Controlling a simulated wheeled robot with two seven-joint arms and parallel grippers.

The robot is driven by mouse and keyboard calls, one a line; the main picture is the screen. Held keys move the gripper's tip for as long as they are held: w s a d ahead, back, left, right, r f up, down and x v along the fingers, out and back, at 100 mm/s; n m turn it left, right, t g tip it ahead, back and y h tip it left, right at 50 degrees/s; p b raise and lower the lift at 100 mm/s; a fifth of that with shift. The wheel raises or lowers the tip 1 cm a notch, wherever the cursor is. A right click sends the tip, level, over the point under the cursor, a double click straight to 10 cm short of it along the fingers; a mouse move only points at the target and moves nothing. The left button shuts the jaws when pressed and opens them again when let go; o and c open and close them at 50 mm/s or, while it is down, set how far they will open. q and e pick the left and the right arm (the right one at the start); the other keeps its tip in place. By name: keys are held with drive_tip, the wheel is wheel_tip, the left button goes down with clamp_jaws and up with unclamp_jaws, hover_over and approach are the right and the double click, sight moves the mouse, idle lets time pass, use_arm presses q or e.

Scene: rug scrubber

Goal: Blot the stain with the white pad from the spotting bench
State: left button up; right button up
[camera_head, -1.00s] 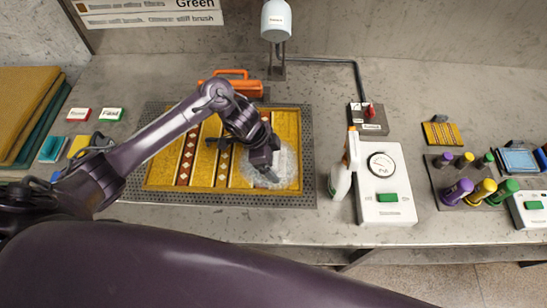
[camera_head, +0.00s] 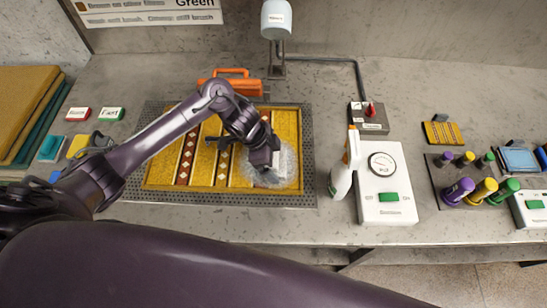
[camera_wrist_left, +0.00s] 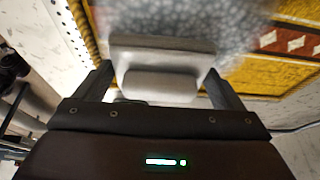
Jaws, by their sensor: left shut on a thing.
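The yellow patterned rug (camera_head: 212,176) lies on a dark perforated mat. A pale grey, foamy-looking patch (camera_head: 288,172) covers its right part; no separate stain can be told under it. My left gripper (camera_head: 265,168) is over this patch, pointing down. In the left wrist view, the left gripper (camera_wrist_left: 160,92) is shut on the white pad (camera_wrist_left: 160,55), gripping its raised block. The pad's face is turned to the grey patch (camera_wrist_left: 200,22); whether it touches cannot be told. In the head view the pad is mostly hidden by the gripper. My right gripper is out of view.
A white spray bottle (camera_head: 342,172) stands right of the rug, beside a white box with a dial (camera_head: 386,185). An orange-handled tool (camera_head: 232,82) lies behind the rug. Coloured bottles (camera_head: 482,190) stand far right. Folded mats (camera_head: 22,110) lie far left.

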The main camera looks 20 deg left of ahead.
use_arm(q)
drive_tip(key=shift+f, duration=0.45)
idle(0.9)
drive_tip(key=shift+s+f, duration=0.15)
idle(1.3)
idle(1.6)
wheel_tip(320, 180, up, 7)
drive_tip(key=p, duration=0.7)
idle(0.4)
idle(0.8)
